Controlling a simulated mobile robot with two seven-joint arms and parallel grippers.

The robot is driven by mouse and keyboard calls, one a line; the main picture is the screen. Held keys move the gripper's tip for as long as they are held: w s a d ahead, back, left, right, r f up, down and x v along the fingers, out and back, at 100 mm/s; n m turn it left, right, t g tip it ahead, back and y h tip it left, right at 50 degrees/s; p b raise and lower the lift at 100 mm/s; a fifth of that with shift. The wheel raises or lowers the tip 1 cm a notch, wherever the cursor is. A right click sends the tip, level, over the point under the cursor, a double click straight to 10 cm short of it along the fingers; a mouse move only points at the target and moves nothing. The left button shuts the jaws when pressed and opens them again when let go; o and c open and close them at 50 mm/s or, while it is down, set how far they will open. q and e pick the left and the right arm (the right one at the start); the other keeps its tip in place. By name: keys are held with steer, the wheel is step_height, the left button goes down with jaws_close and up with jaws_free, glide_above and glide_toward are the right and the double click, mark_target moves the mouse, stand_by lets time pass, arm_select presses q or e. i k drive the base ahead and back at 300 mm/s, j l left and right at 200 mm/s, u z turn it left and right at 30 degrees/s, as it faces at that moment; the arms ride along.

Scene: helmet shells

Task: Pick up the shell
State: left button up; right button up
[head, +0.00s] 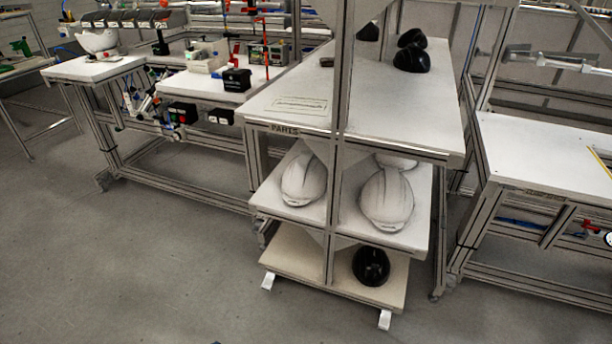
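White helmet shells rest on the middle shelf of a metal rack: one on the left (304,180) and one on the right (387,199), with part of another white shell (397,161) behind the right one. A black shell (371,266) sits on the bottom shelf (305,265). More black shells (411,59) lie at the back of the top shelf (390,110). Another white shell (97,40) is on a bench at the far left. Neither of my grippers shows in the head view.
An upright post (341,130) stands in front of the shelves, between the two front white shells. A workbench (545,160) stands close on the right. Benches with tools and a black box (236,80) stand at the back left. The grey floor (130,260) at the front left is clear.

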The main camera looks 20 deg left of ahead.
mark_target(304, 180)
steer(key=i+j+u, duration=0.25)
steer(key=i+j, duration=0.35)
steer(key=j, duration=0.25)
steer(key=i+j+u, duration=0.3)
steer(key=i+j, duration=0.4)
